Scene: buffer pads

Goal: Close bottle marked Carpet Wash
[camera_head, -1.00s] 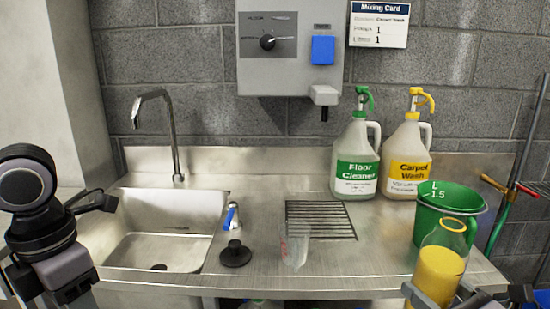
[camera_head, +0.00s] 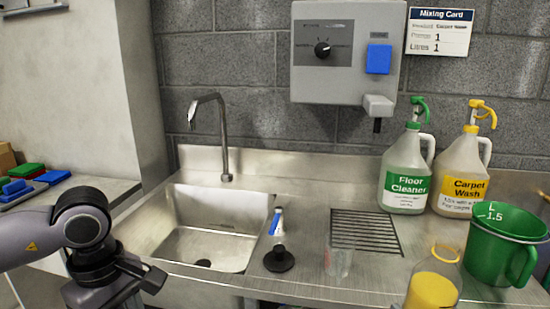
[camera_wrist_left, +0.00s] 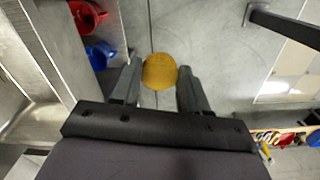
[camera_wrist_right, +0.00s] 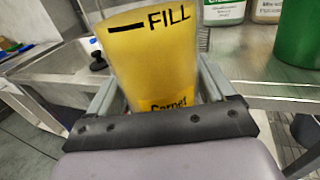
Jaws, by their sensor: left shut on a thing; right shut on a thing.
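The bottle (camera_head: 430,291) is clear, with yellow liquid and a yellow ring at its neck. In the right wrist view it (camera_wrist_right: 155,60) shows a FILL line and part of the word "Carpet". My right gripper (camera_wrist_right: 157,88) is shut around its body; the bottle is near the counter's front edge. My left gripper (camera_wrist_left: 159,72) is shut on a round yellow cap (camera_wrist_left: 159,71), above the floor. In the head view my left gripper (camera_head: 148,283) is in front of the sink, well left of the bottle; the cap is not discernible there.
A green jug (camera_head: 500,250), a Floor Cleaner jug (camera_head: 405,170) and a Carpet Wash jug (camera_head: 460,175) stand on the counter at right. A clear cup (camera_head: 338,262) and a black stopper (camera_head: 279,260) are near the front edge. The sink (camera_head: 215,225) is at left.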

